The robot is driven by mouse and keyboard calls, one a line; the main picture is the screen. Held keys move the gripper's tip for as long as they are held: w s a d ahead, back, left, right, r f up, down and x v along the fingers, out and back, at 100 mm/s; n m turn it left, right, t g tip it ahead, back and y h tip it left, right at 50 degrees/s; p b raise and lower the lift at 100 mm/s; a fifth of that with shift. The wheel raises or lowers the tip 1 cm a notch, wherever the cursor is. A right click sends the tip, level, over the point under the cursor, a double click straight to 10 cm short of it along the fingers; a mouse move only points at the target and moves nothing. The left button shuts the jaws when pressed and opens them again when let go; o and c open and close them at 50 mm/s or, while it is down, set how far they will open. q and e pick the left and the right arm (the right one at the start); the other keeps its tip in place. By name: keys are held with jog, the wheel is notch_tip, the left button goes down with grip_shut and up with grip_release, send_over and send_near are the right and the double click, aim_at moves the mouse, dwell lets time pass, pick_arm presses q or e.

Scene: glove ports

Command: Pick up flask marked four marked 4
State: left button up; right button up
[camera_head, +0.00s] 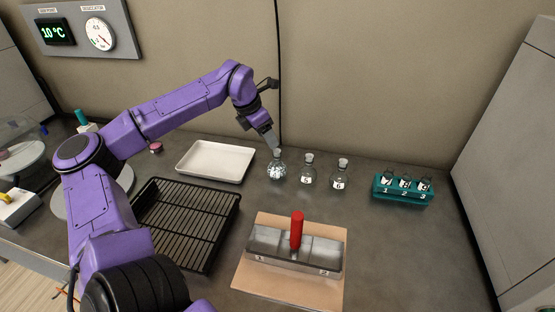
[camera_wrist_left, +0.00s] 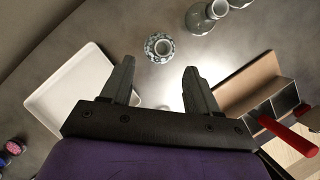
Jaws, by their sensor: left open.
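The leftmost of three glass flasks (camera_head: 277,168) stands upright on the grey worktop, in line left of flask 5 (camera_head: 308,174) and flask 6 (camera_head: 340,178). Its own number is too small to read. My left gripper (camera_head: 273,143) is directly above it, pointing down. In the left wrist view, my left gripper (camera_wrist_left: 159,72) is open and empty. The leftmost flask's round top (camera_wrist_left: 159,47) lies just beyond the fingertips, roughly centred between them. The other flasks show at the top of that view, one clearly (camera_wrist_left: 206,14). My right gripper is not in view.
A white tray (camera_head: 215,160) lies left of the flasks, with a black wire rack (camera_head: 188,222) in front of it. A metal block with a red handle (camera_head: 297,230) sits on a tan board (camera_head: 290,289). A teal rack (camera_head: 403,198) holds small flasks 1, 2 and 3.

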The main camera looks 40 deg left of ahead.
aim_at(277, 164)
pick_arm(q)
jog(key=p+x, duration=0.1)
jog(key=x, duration=0.8)
jog(key=shift+d+f, duration=0.1)
jog(key=shift+d, duration=0.1)
grip_shut()
